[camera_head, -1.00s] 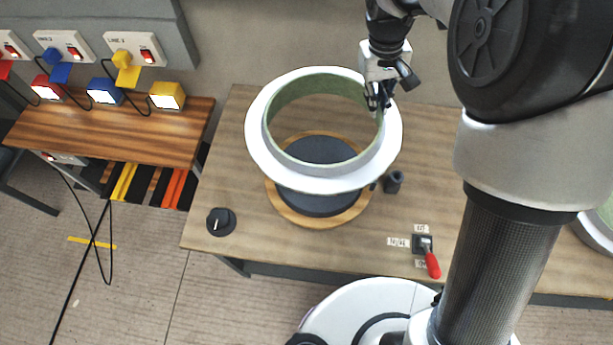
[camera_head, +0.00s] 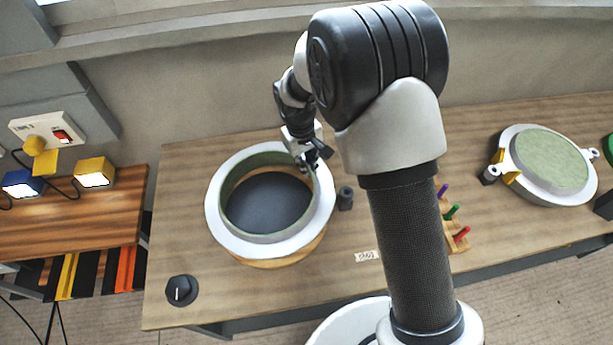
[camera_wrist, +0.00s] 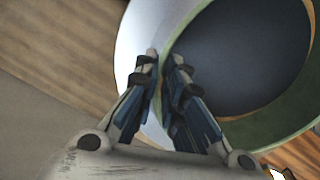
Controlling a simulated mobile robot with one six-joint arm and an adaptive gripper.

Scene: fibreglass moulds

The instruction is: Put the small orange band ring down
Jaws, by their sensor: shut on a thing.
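My gripper (camera_head: 313,160) is shut on the wall of a ring at its upper right side. The ring (camera_head: 221,213) has a broad white flange and a pale green inside; no orange band shows clearly on it. It lies level over a round stand with a dark disc (camera_head: 268,203) and a wooden rim (camera_head: 285,260). I cannot tell whether it touches the stand or hangs slightly above. In the wrist view, the fingers (camera_wrist: 164,62) pinch the wall of the ring (camera_wrist: 139,35), with the dark disc (camera_wrist: 240,55) inside its opening.
A black knob (camera_head: 181,290) sits at the table's front left corner. A small dark post (camera_head: 345,198) stands right of the ring. A rack of coloured-handled tools (camera_head: 455,225) and a white mould with a green top (camera_head: 548,160) are farther right.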

